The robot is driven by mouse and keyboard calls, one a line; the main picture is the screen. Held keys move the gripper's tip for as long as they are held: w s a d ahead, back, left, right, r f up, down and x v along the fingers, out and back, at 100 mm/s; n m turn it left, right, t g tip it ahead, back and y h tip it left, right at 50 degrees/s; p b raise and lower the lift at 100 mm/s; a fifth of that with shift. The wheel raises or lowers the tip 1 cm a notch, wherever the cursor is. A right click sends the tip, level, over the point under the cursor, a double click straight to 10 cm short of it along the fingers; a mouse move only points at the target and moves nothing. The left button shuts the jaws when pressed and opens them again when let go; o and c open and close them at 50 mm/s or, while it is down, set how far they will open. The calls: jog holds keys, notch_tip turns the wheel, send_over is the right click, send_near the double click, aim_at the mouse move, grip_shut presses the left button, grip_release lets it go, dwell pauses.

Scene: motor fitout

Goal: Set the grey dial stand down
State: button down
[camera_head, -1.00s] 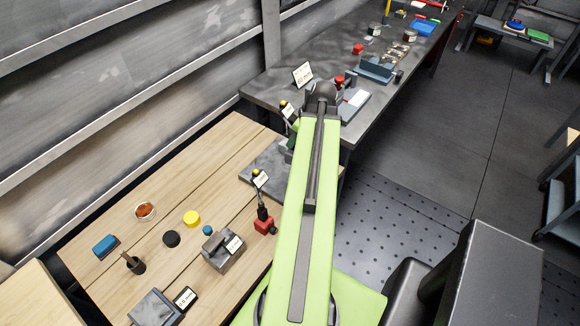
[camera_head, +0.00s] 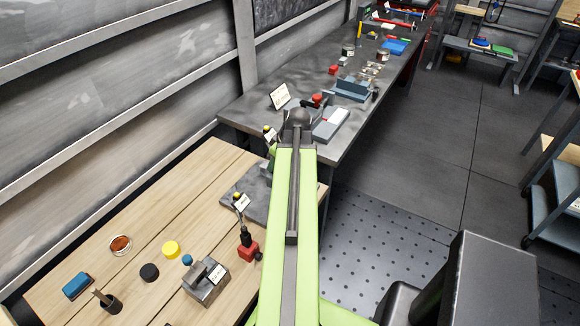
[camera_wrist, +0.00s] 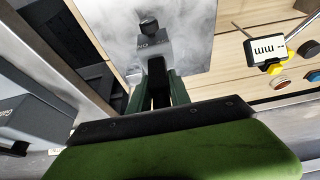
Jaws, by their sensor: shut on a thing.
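My gripper (camera_wrist: 157,82) is shut on the grey dial stand (camera_wrist: 156,68), whose dark post shows between the green fingers in the wrist view. The stand's black knob and pale label face lie just past the fingertips. A grey plate (camera_wrist: 185,50) lies beyond the stand in the wrist view. I cannot tell whether the stand's base touches it.
A grey block (camera_head: 205,282), a yellow disc (camera_head: 171,250) and a black disc (camera_head: 149,272) are also there. The dark workbench (camera_head: 245,114) adjoins behind.

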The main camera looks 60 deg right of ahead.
jog(key=b+x, duration=0.5)
jog(key=x, duration=0.1)
jog(key=shift+a, duration=0.2)
jog(key=c, duration=1.2)
grip_release()
jog(key=shift+w+f, duration=0.1)
jog(key=shift+w, duration=0.05)
jog(key=p+v, duration=1.1)
jog(key=v, duration=0.1)
